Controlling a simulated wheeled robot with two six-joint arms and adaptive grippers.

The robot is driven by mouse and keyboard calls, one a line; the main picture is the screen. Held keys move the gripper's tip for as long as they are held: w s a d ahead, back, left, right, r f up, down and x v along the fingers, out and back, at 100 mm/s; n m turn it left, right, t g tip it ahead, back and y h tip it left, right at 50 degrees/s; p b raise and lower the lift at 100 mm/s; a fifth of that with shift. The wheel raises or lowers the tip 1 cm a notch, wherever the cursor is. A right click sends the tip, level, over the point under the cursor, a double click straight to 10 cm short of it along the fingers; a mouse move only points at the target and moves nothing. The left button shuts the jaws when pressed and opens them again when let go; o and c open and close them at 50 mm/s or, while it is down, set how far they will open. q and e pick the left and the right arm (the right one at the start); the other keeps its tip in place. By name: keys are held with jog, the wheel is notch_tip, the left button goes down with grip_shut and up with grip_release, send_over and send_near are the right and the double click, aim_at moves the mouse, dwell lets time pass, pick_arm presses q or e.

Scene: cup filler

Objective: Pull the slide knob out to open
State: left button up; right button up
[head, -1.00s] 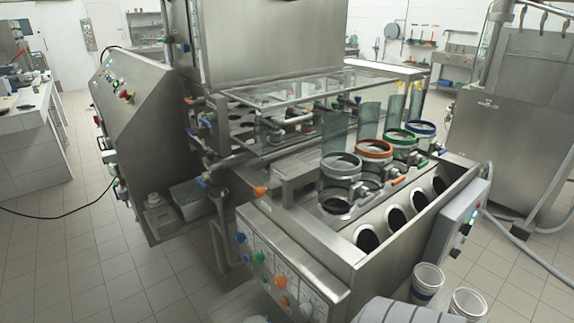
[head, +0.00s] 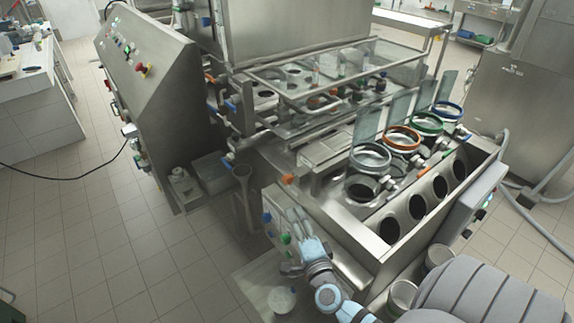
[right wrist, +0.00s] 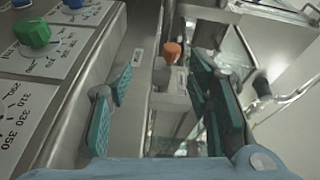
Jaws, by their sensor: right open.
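An orange knob (head: 288,179) sits at the near left corner of the steel filler deck, by the slide. It also shows in the right wrist view (right wrist: 172,52), upright on a small metal part, ahead of my fingers. My right gripper (head: 294,213) reaches up along the dial panel, a little short of the knob in the head view. In the right wrist view my right gripper (right wrist: 162,80) has its two green-padded fingers wide apart, with nothing between them. The knob lies beyond the fingertips, untouched. My left gripper is not in view.
The dial panel (right wrist: 60,48) with green and blue knobs lies close to the left of my fingers. Coloured cup rings (head: 401,138) stand on the deck above a row of round holes. A sloped control cabinet (head: 150,85) stands to the left, with tiled floor before it.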

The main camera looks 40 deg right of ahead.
aim_at(287, 180)
jog(key=w+d+b, duration=0.1)
jog(key=w+d, duration=0.1)
jog(key=w, duration=0.2)
jog(key=w+d+r+m+h+b, duration=0.1)
jog(key=w+d, duration=0.1)
jog(key=w, duration=0.2)
jog(key=w+d+m+b, duration=0.1)
jog(key=w+d, duration=0.1)
jog(key=w, duration=0.2)
jog(key=shift+w+d+r, duration=0.3)
jog(key=shift+d, duration=0.1)
jog(key=shift+w+d+r, duration=0.1)
jog(key=shift+w+d, duration=0.1)
jog(key=shift+w, duration=0.2)
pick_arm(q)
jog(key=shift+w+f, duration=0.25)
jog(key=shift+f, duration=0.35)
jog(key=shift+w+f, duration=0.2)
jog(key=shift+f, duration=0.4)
pick_arm(e)
jog(key=shift+c, duration=0.7)
grip_shut()
